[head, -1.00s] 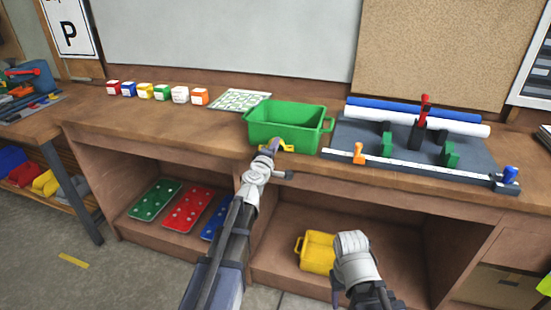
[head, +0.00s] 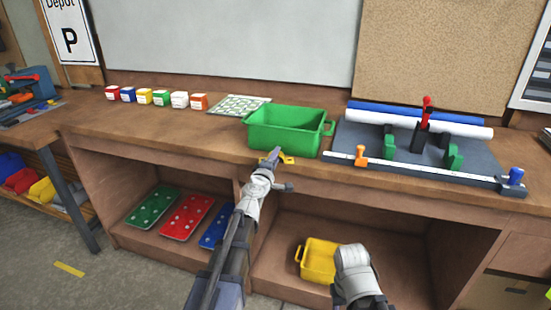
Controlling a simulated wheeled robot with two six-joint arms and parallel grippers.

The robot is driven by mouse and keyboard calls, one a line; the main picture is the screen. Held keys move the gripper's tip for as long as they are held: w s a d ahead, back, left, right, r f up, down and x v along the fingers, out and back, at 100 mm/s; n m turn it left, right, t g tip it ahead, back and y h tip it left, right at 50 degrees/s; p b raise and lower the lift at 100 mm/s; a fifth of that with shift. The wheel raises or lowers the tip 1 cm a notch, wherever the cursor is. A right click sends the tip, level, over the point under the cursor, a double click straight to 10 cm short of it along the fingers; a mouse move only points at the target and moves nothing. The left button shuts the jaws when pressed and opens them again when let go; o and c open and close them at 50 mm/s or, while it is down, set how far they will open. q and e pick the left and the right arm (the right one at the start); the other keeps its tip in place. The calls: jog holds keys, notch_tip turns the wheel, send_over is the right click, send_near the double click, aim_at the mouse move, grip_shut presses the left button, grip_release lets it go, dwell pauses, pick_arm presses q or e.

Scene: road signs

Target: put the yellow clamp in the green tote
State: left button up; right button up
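The green tote (head: 285,133) stands upright on the workbench, near its front edge. The yellow clamp (head: 287,159) shows as a small yellow piece at the bench's front edge, just in front of the tote and outside it. My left gripper (head: 273,155) is at the clamp, its tip overlapping it and partly hiding it. I cannot tell whether the fingers are shut on the clamp or only beside it. My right arm ends low at the front of the shelf opening; its fingers are hidden.
A grey board (head: 400,148) with rollers, green brackets and a red-handled clamp lies right of the tote. A patterned sheet (head: 240,105) and several coloured boxes (head: 161,97) lie to the left. A yellow tote (head: 318,260) sits on the lower shelf. The bench's left front is clear.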

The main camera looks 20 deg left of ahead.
pick_arm(q)
jog(key=shift+r, duration=0.15)
jog(key=s, duration=1.2)
jog(key=shift+a+r, duration=0.1)
